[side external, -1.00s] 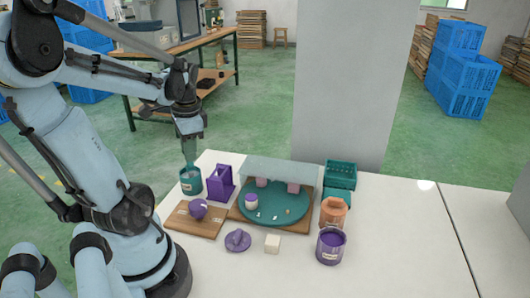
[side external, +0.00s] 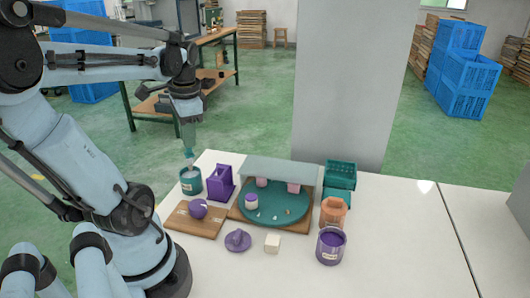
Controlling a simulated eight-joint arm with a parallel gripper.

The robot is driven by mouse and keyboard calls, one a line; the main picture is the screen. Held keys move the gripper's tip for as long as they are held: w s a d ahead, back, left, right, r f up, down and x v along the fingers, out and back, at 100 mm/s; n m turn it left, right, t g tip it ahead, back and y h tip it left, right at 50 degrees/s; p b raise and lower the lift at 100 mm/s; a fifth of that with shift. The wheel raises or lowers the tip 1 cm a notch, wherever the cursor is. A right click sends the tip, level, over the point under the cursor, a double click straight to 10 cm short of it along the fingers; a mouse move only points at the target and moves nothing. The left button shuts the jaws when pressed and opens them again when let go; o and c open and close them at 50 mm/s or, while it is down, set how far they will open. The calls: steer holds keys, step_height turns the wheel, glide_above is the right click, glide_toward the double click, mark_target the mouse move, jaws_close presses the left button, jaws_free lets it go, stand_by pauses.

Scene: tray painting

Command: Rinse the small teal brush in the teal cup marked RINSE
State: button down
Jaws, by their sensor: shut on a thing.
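The teal cup (side external: 190,182) stands upright near the back left corner of the white table, with a pale label on its side too small to read. My gripper (side external: 187,121) is above the cup and shut on the small teal brush (side external: 188,138). The brush hangs nearly upright with its pale tip pointing down. Its tip is at or just above the cup's mouth; I cannot tell whether it touches the contents.
A purple slotted holder (side external: 221,183) stands close right of the cup. A wooden board (side external: 183,223) with a purple round object (side external: 198,209) lies in front. The table's right side is clear.

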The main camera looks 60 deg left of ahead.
stand_by(0.3)
steer(key=shift+r, duration=2.25)
steer(key=w+d+f, duration=0.1)
steer(key=w+d, duration=0.7)
steer(key=d, duration=0.3)
steer(key=w+d+f, duration=0.1)
steer(key=w+d, duration=0.7)
steer(key=d, duration=0.2)
steer(key=shift+w+d, duration=0.25)
steer(key=shift+d, duration=0.15)
